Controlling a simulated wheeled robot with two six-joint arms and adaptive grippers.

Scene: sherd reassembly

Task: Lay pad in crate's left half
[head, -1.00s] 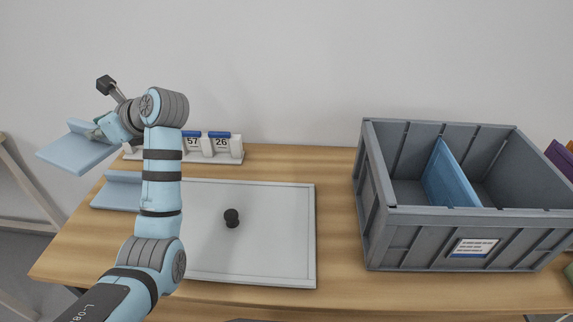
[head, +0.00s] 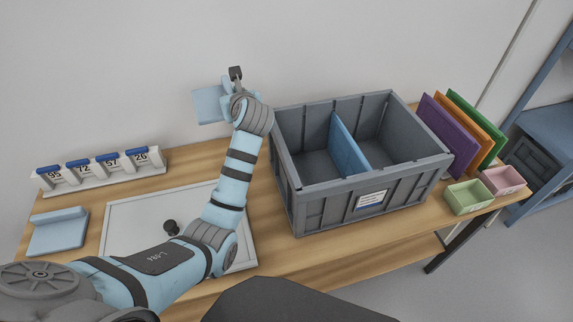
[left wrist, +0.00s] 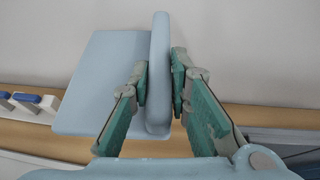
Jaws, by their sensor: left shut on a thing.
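A light blue pad (head: 208,106) with a raised rib along one edge is held up in the air behind the table, left of the crate. My left gripper (head: 236,92) is shut on it. In the left wrist view the green fingers (left wrist: 163,88) clasp the rib of the pad (left wrist: 100,85) from both sides. The grey crate (head: 320,200) stands on the table, and a blue divider (head: 347,147) splits it into two halves. The left half looks empty as far as I can see. My right gripper is not in view.
A second light blue pad (head: 58,232) lies at the table's left. Purple, orange and green panels (head: 450,135) and green (head: 467,197) and pink (head: 502,181) bins are right of the crate.

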